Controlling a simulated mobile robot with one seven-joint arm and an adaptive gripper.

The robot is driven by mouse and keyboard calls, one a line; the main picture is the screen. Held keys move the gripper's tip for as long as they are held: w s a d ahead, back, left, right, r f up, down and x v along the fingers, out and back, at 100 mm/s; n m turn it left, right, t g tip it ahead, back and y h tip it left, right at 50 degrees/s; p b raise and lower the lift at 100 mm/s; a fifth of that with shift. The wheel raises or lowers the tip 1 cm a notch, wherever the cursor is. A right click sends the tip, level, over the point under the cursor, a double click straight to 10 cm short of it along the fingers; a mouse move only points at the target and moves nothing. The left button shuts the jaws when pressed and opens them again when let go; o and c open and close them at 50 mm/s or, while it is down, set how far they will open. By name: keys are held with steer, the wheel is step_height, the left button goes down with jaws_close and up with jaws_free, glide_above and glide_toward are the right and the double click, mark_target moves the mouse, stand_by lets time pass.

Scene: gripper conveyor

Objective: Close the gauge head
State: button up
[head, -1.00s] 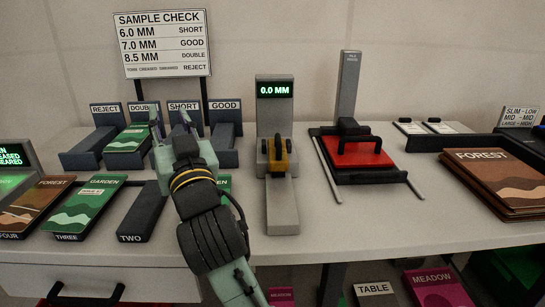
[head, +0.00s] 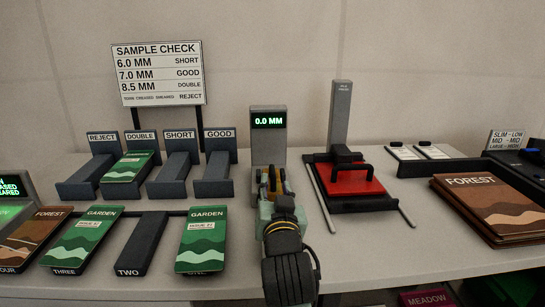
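The gauge (head: 268,150) is a grey upright post whose green display (head: 268,121) reads 0.0 MM. Its head has a yellow handle (head: 286,183), low in front of the post. My gripper (head: 275,188) is right at the handle, with the handle between or just behind its fingers. My wrist and fingers cover most of the head and the gauge base, so I cannot tell whether the fingers touch the handle or how far the head is lowered. A Garden booklet (head: 203,240) lies in slot ONE, left of my gripper.
The SAMPLE CHECK sign (head: 158,72) stands behind bins marked Reject, Double, Short and Good (head: 216,172). A green booklet (head: 128,167) lies in Double. A red press (head: 356,182) with rails stands right of the gauge. Forest booklets (head: 488,205) are stacked far right.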

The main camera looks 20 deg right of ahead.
mark_target(273, 175)
steer(key=p+x, duration=0.1)
steer(key=x, duration=0.7)
steer(key=shift+w, duration=0.15)
steer(key=shift+c, duration=0.2)
jaws_close()
stand_by(0.5)
